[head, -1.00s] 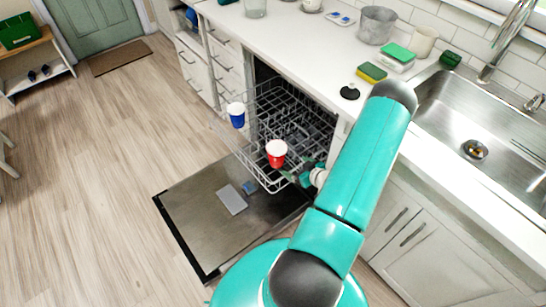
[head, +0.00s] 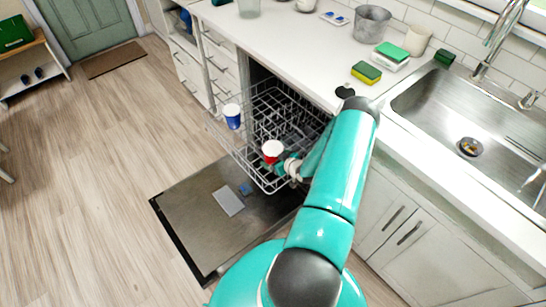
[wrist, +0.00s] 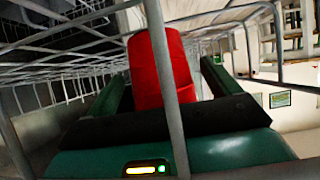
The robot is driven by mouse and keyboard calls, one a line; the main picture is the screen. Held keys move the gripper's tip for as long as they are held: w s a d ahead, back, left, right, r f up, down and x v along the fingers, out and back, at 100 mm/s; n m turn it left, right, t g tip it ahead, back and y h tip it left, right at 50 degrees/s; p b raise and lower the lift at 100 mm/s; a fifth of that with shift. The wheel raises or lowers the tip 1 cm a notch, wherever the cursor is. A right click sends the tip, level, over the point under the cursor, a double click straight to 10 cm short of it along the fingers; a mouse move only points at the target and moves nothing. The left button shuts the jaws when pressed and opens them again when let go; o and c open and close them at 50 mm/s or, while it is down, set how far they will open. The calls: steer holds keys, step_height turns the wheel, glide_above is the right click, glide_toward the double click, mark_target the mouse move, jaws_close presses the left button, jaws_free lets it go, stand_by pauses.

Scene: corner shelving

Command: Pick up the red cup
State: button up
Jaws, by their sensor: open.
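The red cup (head: 271,152), white inside, stands mouth up at the front of the dishwasher's upper wire rack (head: 254,168). My gripper (head: 284,164) is at the cup's right side, low against it, partly hidden by the cup and my arm. In the wrist view the red cup (wrist: 160,68) is between the two dark green fingers of my gripper (wrist: 164,75). The fingers are open, one on each side. A rack wire crosses in front of the cup in that view. I cannot tell whether either finger touches the cup.
A blue cup (head: 232,116) is at the rack's left edge. The dishwasher door (head: 190,235) lies open below. The counter (head: 290,40) holds a metal pot (head: 371,24), sponges (head: 366,73) and a mug (head: 417,40). The sink (head: 440,120) is at right. Floor at left is clear.

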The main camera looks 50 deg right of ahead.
steer(key=c, duration=1.1)
steer(key=shift+o, duration=0.2)
steer(key=shift+r, duration=0.2)
